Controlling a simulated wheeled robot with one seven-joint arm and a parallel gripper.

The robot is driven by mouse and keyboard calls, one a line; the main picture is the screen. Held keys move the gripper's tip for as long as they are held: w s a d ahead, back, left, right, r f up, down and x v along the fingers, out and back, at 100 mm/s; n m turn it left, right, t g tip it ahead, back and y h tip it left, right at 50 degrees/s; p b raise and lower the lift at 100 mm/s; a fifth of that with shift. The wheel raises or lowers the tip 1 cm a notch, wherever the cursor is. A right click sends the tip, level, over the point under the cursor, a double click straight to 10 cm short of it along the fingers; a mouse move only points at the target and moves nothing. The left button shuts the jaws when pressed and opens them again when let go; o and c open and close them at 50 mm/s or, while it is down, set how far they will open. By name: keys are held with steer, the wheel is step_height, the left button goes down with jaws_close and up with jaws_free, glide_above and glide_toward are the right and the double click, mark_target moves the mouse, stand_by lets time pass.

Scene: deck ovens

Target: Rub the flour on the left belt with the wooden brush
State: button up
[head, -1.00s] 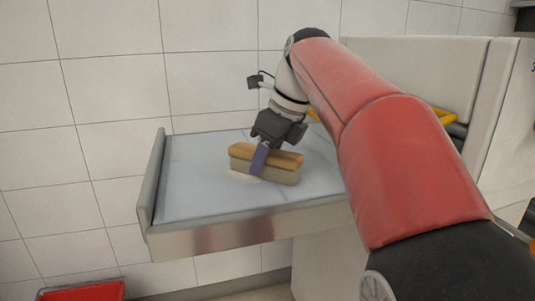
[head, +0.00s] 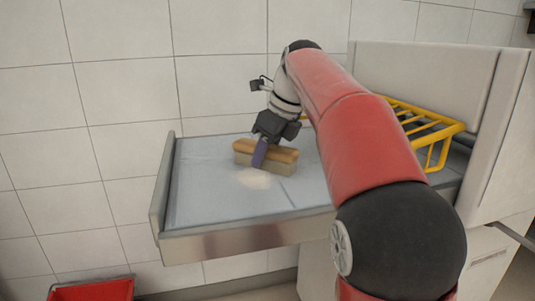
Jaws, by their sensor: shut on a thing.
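The wooden brush (head: 246,158) has a tan wooden top and a paler bristle block below. The brush is over the left belt (head: 205,195), a pale grey-blue surface. A whitish patch of flour (head: 253,179) lies on the belt just in front of the brush, on the near side. I cannot tell whether the bristles touch the belt.
A yellow rack (head: 435,128) stands to the right, beside the white machine housing (head: 425,75). A raised metal wall (head: 163,185) closes the belt's left end. A red bin (head: 92,290) is at the lower left. White tiled wall lies behind.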

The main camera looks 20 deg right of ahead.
mark_target(245, 142)
steer(key=shift+w, duration=1.9)
steer(key=shift+a+r, duration=0.1)
steer(key=shift+a, duration=0.65)
steer(key=shift+s+f+b, duration=0.2)
steer(key=shift+s+b, duration=0.65)
steer(key=shift+s, duration=1.35)
steer(key=shift+s+r+b, duration=0.15)
steer(key=shift+s+b, duration=0.45)
steer(key=shift+s, duration=2.75)
steer(key=shift+s+b, duration=0.4)
steer(key=shift+s, duration=1.4)
steer(key=shift+a+p, duration=0.4)
steer(key=shift+a, duration=0.3)
steer(key=w+p, duration=0.2)
steer(key=w, duration=0.1)
steer(key=shift+r+p, duration=0.2)
steer(key=shift+p, duration=0.15)
steer(key=shift+w+f, duration=0.15)
steer(key=shift+w, duration=0.75)
steer(key=shift+w+f, duration=0.1)
steer(key=shift+w, duration=3.2)
steer(key=shift+w+f, duration=0.1)
steer(key=shift+w, duration=1.5)
steer(key=shift+a, duration=0.75)
steer(key=shift+s+r+b, duration=0.2)
steer(key=shift+s+b, duration=0.25)
steer(key=shift+s, duration=1.4)
steer(key=shift+s+f+b, duration=0.15)
steer(key=shift+s+b, duration=0.45)
steer(key=shift+s, duration=1.3)
